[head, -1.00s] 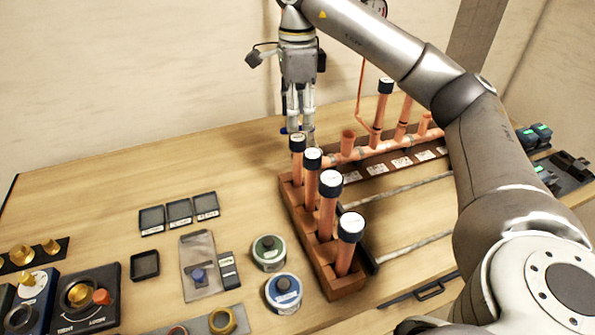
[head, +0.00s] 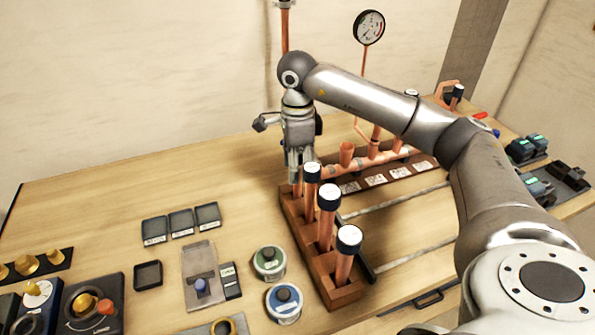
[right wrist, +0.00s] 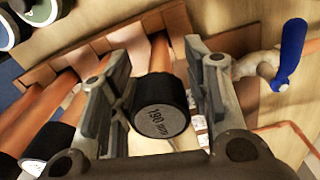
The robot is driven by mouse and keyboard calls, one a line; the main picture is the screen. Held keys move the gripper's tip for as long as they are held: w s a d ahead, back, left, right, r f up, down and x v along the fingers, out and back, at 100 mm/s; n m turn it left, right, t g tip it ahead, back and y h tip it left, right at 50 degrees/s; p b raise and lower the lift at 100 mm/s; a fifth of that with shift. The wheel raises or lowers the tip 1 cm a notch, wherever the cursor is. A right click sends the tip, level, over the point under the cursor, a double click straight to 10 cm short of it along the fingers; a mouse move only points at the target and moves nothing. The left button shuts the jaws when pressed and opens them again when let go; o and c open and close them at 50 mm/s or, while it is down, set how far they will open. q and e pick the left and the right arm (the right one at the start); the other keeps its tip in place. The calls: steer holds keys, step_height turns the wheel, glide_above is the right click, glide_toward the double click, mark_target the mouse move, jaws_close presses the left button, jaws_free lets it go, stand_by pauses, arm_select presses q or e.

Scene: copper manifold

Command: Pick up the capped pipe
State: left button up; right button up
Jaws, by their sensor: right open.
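A capped pipe with a black cap and a pale end label reading "190 mm" (right wrist: 162,120) shows in the right wrist view, between the fingers of my right gripper (right wrist: 155,95). The fingers are open, one on each side of the cap, with a gap at the right; contact at the left is unclear. In the head view my right gripper (head: 295,165) is at the far end of the wooden rack (head: 343,293) and hides most of that pipe. Several capped copper pipes, such as the nearest (head: 345,262), stand upright in the rack. My left gripper is not in view.
The copper manifold (head: 372,158) lies right of the rack, with a pressure gauge (head: 369,27) behind it. A blue-handled valve (right wrist: 291,55) shows beside the right finger in the right wrist view. Round tins (head: 284,302) and small trays (head: 181,222) lie to the left.

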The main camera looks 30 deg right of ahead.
steer(key=shift+f, duration=0.2)
steer(key=c, duration=0.9)
steer(key=shift+o, duration=0.2)
steer(key=shift+r, duration=0.1)
